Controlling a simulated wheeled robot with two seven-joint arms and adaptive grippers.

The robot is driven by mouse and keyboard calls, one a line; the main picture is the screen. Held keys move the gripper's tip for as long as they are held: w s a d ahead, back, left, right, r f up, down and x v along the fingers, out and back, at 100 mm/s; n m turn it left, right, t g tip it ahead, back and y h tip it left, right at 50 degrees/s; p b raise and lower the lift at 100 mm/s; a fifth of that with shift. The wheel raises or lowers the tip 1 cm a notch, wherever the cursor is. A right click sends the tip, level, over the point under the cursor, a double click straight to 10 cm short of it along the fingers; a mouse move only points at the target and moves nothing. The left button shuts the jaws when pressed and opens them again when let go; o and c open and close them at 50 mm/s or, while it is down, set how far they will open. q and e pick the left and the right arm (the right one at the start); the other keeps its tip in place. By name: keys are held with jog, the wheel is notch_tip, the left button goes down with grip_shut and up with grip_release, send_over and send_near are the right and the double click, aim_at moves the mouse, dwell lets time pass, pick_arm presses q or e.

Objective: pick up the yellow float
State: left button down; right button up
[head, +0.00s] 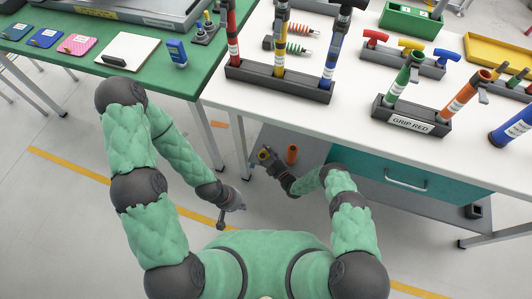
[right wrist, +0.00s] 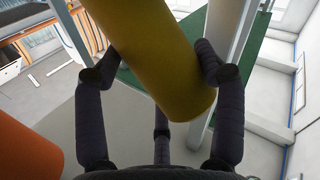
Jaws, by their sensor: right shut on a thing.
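The yellow float (right wrist: 165,55) is a thick yellow cylinder between the fingers of my right gripper (right wrist: 160,72) in the right wrist view. A finger presses on each side, and the gripper is shut on it. In the head view my right gripper (head: 266,160) is low by the white table's lower shelf, with only a small round yellow end of the float (head: 263,154) showing. My left gripper (head: 224,216) hangs empty over the floor, lower in the head view; its finger opening is too small to make out.
An orange cylinder (head: 292,154) stands on the grey lower shelf (head: 262,184), close beside my right gripper; it also shows in the wrist view (right wrist: 28,150). Table legs (head: 243,148) are near. The white tabletop (head: 350,95) above holds racks of coloured pumps. A teal drawer (head: 410,178) is right.

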jog(key=shift+s+a+f, duration=0.15)
jog(key=shift+s+f, duration=0.15)
jog(key=shift+r+p, duration=0.35)
jog(key=shift+r, duration=0.1)
jog(key=s, duration=0.1)
jog(key=s+a+p, duration=0.1)
jog(key=s, duration=0.1)
jog(key=s+r+p, duration=0.1)
jog(key=s, duration=0.1)
jog(key=shift+s+a, duration=0.1)
jog(key=shift+a, duration=0.2)
jog(key=shift+c, duration=0.6)
jog(key=s+a+p, duration=0.1)
jog(key=s, duration=0.3)
jog(key=s+a+p, duration=0.1)
jog(key=s, duration=0.3)
jog(key=s+a+p, duration=0.1)
jog(key=s, duration=0.2)
jog(key=shift+s+a, duration=0.65)
jog(key=shift+s, duration=0.45)
